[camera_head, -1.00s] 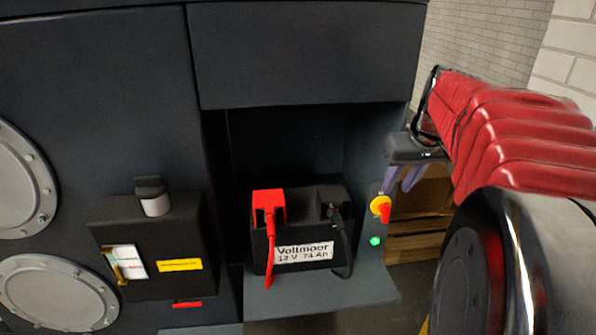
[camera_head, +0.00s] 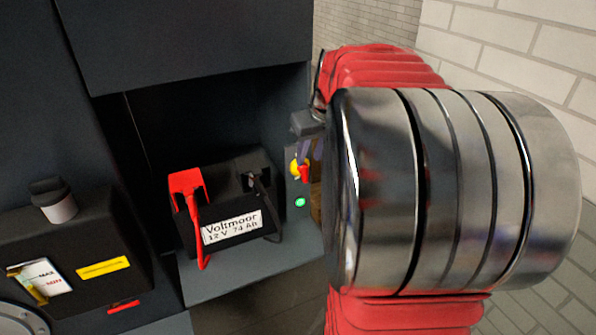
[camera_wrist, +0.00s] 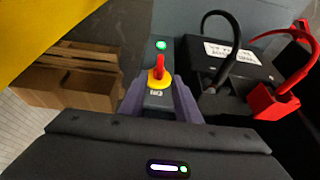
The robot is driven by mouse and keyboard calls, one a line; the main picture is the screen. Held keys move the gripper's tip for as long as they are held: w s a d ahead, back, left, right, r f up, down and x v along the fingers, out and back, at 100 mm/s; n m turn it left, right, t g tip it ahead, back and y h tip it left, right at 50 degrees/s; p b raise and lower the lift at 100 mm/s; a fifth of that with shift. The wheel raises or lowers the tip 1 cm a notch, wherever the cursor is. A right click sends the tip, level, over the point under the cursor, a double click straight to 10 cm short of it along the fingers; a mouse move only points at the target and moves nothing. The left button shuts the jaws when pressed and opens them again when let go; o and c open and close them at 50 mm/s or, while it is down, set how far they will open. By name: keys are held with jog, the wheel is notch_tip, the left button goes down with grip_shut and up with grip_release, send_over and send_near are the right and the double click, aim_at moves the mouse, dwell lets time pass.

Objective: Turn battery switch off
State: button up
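The battery switch has a red handle on a yellow round base (camera_head: 294,168), on a narrow panel right of the battery. In the wrist view its red handle (camera_wrist: 159,64) points towards a lit green lamp (camera_wrist: 160,45). My gripper (camera_wrist: 157,84) is open, with a purple finger on either side of the switch and nothing held. In the head view my gripper's purple fingers (camera_head: 311,150) are close beside the switch, partly hidden by my arm. I cannot tell whether the fingers touch the panel.
A black battery (camera_head: 226,192) with a red terminal cover (camera_head: 186,183) and cables sits on a shelf (camera_head: 245,264) left of the switch. A black reservoir box (camera_head: 70,250) is further left. Wooden crates (camera_wrist: 70,82) lie behind the panel, and a brick wall (camera_head: 520,45) is at right.

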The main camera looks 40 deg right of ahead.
aim_at(306, 166)
jog(key=x, duration=0.8)
